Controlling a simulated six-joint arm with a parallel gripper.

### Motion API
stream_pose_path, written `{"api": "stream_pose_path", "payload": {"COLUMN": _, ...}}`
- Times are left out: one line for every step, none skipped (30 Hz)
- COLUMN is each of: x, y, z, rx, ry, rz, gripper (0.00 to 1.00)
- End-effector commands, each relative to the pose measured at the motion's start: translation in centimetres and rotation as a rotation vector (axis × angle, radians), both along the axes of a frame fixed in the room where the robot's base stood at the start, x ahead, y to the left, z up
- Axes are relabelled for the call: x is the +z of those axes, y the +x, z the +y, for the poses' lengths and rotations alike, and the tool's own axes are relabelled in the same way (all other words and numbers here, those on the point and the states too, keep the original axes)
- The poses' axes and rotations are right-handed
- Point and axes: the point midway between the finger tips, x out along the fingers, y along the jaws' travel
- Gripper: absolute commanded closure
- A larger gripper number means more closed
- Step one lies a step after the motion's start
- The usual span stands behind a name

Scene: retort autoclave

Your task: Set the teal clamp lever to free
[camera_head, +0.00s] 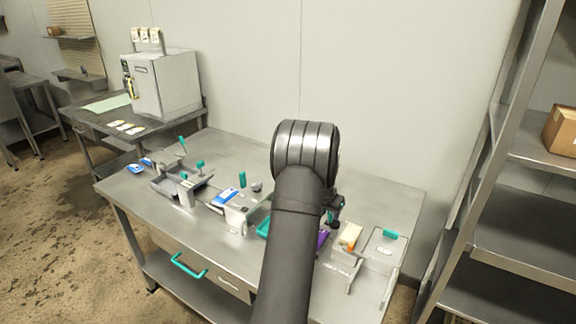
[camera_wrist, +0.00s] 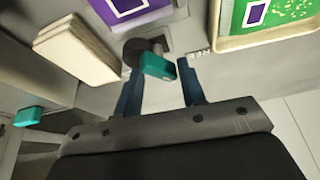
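The teal clamp lever (camera_wrist: 158,66) shows in the wrist view with a dark round pivot (camera_wrist: 136,50) at its left end. A small label (camera_wrist: 200,54) on the grey surface right of it appears to read "FREE". The lever's teal end points right. My gripper (camera_wrist: 158,72) is open, with one dark blue finger on each side of the teal end; I cannot tell whether they touch it. In the head view my gripper (camera_head: 334,208) is mostly hidden behind my arm, and a bit of teal (camera_head: 330,216) shows beside it.
A cream block (camera_wrist: 76,50) lies left of the lever, also seen in the head view (camera_head: 350,236). A purple card (camera_wrist: 125,8) and a tray with a green packet (camera_wrist: 280,12) lie beyond. Another teal handle (camera_wrist: 28,117) is at far left. The steel table (camera_head: 385,190) is bare behind.

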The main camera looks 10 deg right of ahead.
Motion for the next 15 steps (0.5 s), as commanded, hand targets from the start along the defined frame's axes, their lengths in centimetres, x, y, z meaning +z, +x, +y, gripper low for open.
{"api": "stream_pose_path", "payload": {"x": 0.3, "y": -0.1, "z": -0.1, "rx": 0.007, "ry": 0.0, "rz": 0.001, "gripper": 0.65}}
{"api": "stream_pose_path", "payload": {"x": 0.6, "y": -0.2, "z": -0.1, "rx": 0.014, "ry": 0.001, "rz": 0.003, "gripper": 0.65}}
{"api": "stream_pose_path", "payload": {"x": 1.1, "y": -0.4, "z": -0.2, "rx": 0.029, "ry": 0.002, "rz": 0.006, "gripper": 0.65}}
{"api": "stream_pose_path", "payload": {"x": 1.6, "y": -0.6, "z": -0.3, "rx": 0.043, "ry": 0.002, "rz": 0.008, "gripper": 0.65}}
{"api": "stream_pose_path", "payload": {"x": 2.1, "y": -0.8, "z": -0.4, "rx": 0.06, "ry": 0.003, "rz": 0.011, "gripper": 0.65}}
{"api": "stream_pose_path", "payload": {"x": 2.9, "y": -1.1, "z": -0.5, "rx": 0.087, "ry": 0.004, "rz": 0.015, "gripper": 0.65}}
{"api": "stream_pose_path", "payload": {"x": 3.6, "y": -1.4, "z": -0.5, "rx": 0.111, "ry": 0.006, "rz": 0.019, "gripper": 0.65}}
{"api": "stream_pose_path", "payload": {"x": 4.3, "y": -1.7, "z": -0.5, "rx": 0.139, "ry": 0.007, "rz": 0.024, "gripper": 0.65}}
{"api": "stream_pose_path", "payload": {"x": 5.3, "y": -2.1, "z": -0.5, "rx": 0.178, "ry": 0.01, "rz": 0.027, "gripper": 0.65}}
{"api": "stream_pose_path", "payload": {"x": 6.1, "y": -2.5, "z": -0.5, "rx": 0.209, "ry": 0.012, "rz": 0.03, "gripper": 0.65}}
{"api": "stream_pose_path", "payload": {"x": 6.9, "y": -2.8, "z": -0.6, "rx": 0.24, "ry": 0.013, "rz": 0.031, "gripper": 0.65}}
{"api": "stream_pose_path", "payload": {"x": 8.1, "y": -3.3, "z": -0.5, "rx": 0.286, "ry": 0.015, "rz": 0.032, "gripper": 0.65}}
{"api": "stream_pose_path", "payload": {"x": 8.9, "y": -3.6, "z": -0.4, "rx": 0.322, "ry": 0.016, "rz": 0.032, "gripper": 0.65}}
{"api": "stream_pose_path", "payload": {"x": 9.8, "y": -4.0, "z": -0.4, "rx": 0.358, "ry": 0.016, "rz": 0.031, "gripper": 0.65}}
{"api": "stream_pose_path", "payload": {"x": 10.8, "y": -4.5, "z": -0.3, "rx": 0.407, "ry": 0.017, "rz": 0.03, "gripper": 0.65}}
